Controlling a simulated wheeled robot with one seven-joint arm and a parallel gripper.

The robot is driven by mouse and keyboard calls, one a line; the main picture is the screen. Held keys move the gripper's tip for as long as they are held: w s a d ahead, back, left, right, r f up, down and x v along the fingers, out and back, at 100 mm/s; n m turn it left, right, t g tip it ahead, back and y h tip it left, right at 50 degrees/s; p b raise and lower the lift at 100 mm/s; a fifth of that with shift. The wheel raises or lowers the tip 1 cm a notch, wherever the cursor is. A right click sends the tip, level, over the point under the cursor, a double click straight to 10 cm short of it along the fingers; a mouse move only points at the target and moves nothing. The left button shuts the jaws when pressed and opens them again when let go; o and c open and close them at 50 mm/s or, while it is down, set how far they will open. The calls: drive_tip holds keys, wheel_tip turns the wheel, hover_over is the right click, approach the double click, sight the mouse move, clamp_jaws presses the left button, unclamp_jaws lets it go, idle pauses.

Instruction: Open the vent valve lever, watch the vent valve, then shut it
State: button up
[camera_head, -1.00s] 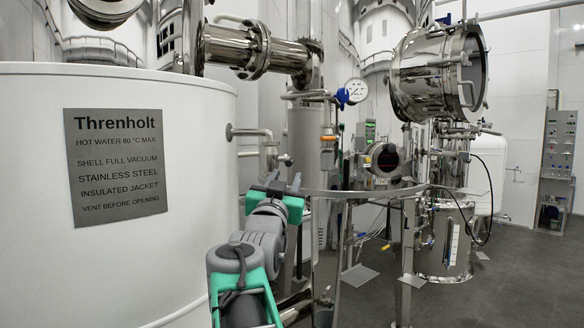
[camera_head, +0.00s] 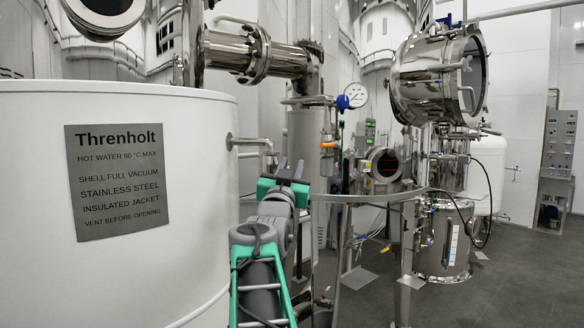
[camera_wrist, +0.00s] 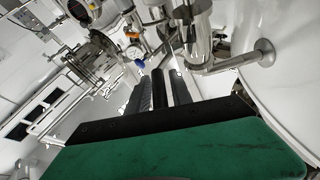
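An orange lever (camera_head: 328,145) sits on a valve on the steel pipe right of the white tank, in the head view. A blue valve handle (camera_head: 342,103) is just above it, beside a round gauge. I cannot tell for sure which one is the vent valve lever. My gripper (camera_head: 291,170) is in front of the pipework, left of and below the orange lever in the picture, and touches neither handle.
The white Threnholt tank (camera_head: 200,150) stands close on the left of my arm. A pipe stub (camera_head: 248,141) juts from its side near my gripper. A gauge (camera_head: 356,95), a curved steel rail (camera_head: 370,197) and steel vessels (camera_head: 440,80) stand to the right. Open floor (camera_head: 520,270) lies at lower right.

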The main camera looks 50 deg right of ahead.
clamp_jaws()
idle(1.1)
